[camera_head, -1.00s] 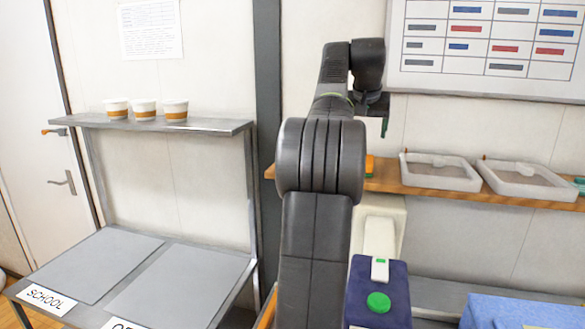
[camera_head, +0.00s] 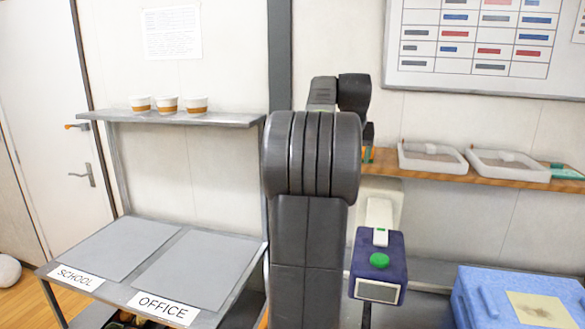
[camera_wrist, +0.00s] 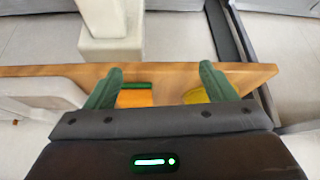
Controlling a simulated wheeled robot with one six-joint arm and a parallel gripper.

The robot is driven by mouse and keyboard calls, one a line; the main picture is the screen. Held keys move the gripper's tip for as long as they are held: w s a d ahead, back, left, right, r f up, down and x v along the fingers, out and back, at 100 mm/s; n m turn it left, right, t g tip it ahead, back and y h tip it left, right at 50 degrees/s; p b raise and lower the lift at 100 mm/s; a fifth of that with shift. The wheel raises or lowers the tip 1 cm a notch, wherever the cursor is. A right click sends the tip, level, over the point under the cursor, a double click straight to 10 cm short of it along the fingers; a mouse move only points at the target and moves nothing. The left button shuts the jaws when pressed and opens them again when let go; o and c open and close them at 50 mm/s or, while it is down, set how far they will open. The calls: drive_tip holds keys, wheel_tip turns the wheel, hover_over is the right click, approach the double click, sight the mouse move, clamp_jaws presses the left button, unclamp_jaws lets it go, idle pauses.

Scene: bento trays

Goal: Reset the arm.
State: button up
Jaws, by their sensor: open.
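My gripper (camera_wrist: 158,90) shows in the wrist view with its two green fingers spread apart and nothing between them. It points over the edge of a wooden shelf (camera_wrist: 170,72). An orange thing with a green strip (camera_wrist: 135,97) and a yellow thing (camera_wrist: 195,95) lie on the shelf, partly hidden by my gripper. In the head view my arm stands upright and folds over at the top. My gripper (camera_head: 367,150) is mostly hidden there, in front of the wooden shelf (camera_head: 480,180).
Two white trays (camera_head: 432,158) (camera_head: 508,166) stand on the wooden shelf. Several cups (camera_head: 168,104) stand on the upper left shelf. Two grey mats (camera_head: 120,248) (camera_head: 200,268) labelled SCHOOL and OFFICE are empty. A blue box (camera_head: 475,300) is at lower right, and a dark blue device with a green button (camera_head: 379,261) is near my arm.

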drive_tip(key=s+a+f+n, duration=0.1)
drive_tip(key=a+f, duration=0.3)
drive_tip(key=f, duration=0.5)
drive_tip(key=s+a+f+n+y+b, duration=0.1)
drive_tip(key=a+f, duration=0.3)
drive_tip(key=f, duration=0.5)
drive_tip(key=s+a+f+n+y, duration=0.1)
drive_tip(key=s+a+f+n, duration=0.1)
drive_tip(key=a+f, duration=0.3)
wheel_tip(320, 180, down, 4)
drive_tip(key=shift+s+f+b, duration=0.25)
drive_tip(key=shift+s+b, duration=0.1)
drive_tip(key=shift+s, duration=0.35)
